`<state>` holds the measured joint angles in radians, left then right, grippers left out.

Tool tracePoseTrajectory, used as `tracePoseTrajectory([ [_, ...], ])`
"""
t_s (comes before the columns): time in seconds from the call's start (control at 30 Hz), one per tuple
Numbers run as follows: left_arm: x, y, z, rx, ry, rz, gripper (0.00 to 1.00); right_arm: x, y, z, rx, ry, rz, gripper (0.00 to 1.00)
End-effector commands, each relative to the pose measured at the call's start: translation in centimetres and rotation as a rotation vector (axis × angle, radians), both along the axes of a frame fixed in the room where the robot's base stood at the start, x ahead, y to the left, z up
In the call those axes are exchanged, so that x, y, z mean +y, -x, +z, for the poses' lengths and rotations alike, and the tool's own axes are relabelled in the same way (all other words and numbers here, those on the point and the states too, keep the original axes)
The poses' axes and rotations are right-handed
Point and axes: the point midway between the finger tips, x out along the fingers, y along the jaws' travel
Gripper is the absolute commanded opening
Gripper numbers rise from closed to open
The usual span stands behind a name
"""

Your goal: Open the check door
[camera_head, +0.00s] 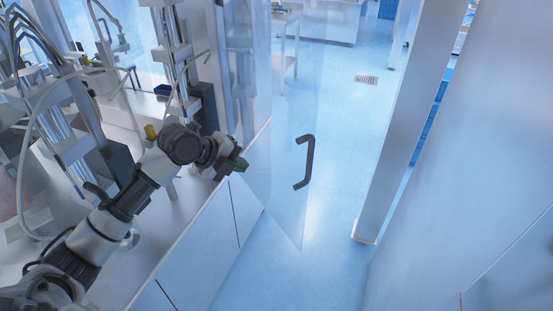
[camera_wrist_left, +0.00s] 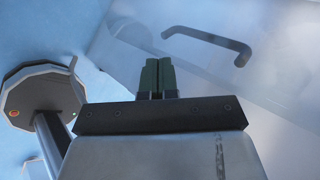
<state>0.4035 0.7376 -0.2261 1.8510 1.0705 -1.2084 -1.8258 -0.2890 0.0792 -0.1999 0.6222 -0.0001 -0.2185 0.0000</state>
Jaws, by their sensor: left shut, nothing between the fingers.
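The check door (camera_head: 285,180) is a clear panel in the middle of the head view, standing out from the machine beside it. Its dark C-shaped handle (camera_head: 305,162) is on the panel, to the right of my left gripper (camera_head: 238,166). In the left wrist view the handle (camera_wrist_left: 210,40) lies ahead and to the right of the fingers (camera_wrist_left: 157,78). My left gripper is shut and empty, with its green fingertips together and apart from the handle. The right gripper is not in view.
A machine with a metal worktop (camera_head: 185,215), tubes and columns fills the left side. A grey post (camera_head: 400,130) and a large pale panel (camera_head: 470,160) stand on the right. Blue floor (camera_head: 335,220) lies clear between them.

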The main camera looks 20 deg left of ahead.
Motion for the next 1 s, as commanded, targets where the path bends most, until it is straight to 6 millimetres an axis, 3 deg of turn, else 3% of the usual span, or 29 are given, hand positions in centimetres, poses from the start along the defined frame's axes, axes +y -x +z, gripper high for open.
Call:
tracePoseTrajectory([
  [0.1,-1.2,-1.4,-1.2,0.005,0.008,0.0,0.0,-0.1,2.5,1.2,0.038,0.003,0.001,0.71],
  [0.2,-2.2,-2.7,-2.7,0.005,0.008,0.002,0.0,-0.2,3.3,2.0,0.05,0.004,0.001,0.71],
  [0.4,-4.1,-5.2,-5.3,0.003,0.005,0.003,0.0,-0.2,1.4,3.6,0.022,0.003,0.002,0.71],
  [0.57,-5.5,-7.0,-5.2,0.002,0.004,0.003,0.0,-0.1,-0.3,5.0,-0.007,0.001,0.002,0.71],
  [1.0,-6.1,-8.0,-5.6,0.0,0.001,0.002,0.0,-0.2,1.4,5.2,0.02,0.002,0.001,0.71],
])
